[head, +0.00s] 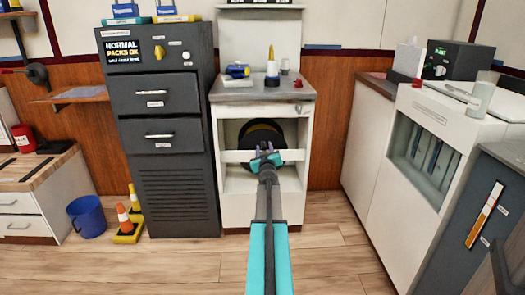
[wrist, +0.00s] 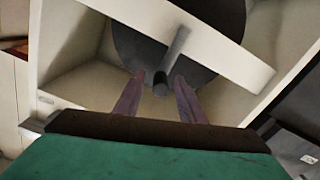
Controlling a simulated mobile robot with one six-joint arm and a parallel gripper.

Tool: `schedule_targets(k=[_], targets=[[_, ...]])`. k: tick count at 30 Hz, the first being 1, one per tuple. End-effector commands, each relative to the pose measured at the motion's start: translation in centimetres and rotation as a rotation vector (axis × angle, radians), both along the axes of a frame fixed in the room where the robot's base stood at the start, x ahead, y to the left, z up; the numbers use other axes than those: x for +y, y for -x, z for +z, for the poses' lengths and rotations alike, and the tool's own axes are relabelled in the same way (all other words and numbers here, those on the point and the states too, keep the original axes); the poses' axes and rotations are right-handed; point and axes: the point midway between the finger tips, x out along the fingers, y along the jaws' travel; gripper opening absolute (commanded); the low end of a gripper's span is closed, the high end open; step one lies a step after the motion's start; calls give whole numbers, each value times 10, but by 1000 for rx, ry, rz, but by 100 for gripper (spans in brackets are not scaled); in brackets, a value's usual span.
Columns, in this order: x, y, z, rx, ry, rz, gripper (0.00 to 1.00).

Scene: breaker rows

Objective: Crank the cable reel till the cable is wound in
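The cable reel (head: 262,135) is a dark round disc in the open bay of the white cabinet, partly hidden by a white crossbar and my arm. In the wrist view its dark disc (wrist: 140,45) fills the back of the bay. A grey rod, apparently the crank handle (wrist: 175,48), points toward me and ends in a dark round tip. My gripper (head: 265,151) is at the bay. In the wrist view my gripper (wrist: 160,78) has its two purplish fingers apart, one on each side of the rod's tip, with gaps visible. The cable cannot be made out.
The white crossbar (wrist: 225,45) runs across the bay close to my fingers. A dark drawer cabinet (head: 165,190) stands left, and a white unit with a recessed front (head: 400,190) stands right. A cone (head: 124,218) and blue bucket (head: 87,216) are on the floor at left.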

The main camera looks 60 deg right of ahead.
Motion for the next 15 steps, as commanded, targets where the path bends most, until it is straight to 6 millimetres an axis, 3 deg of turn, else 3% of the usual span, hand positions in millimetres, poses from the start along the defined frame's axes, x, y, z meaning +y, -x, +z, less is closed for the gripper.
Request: schedule_targets(k=[15], targets=[[-10,-7,0,-1,-1,0,37]])
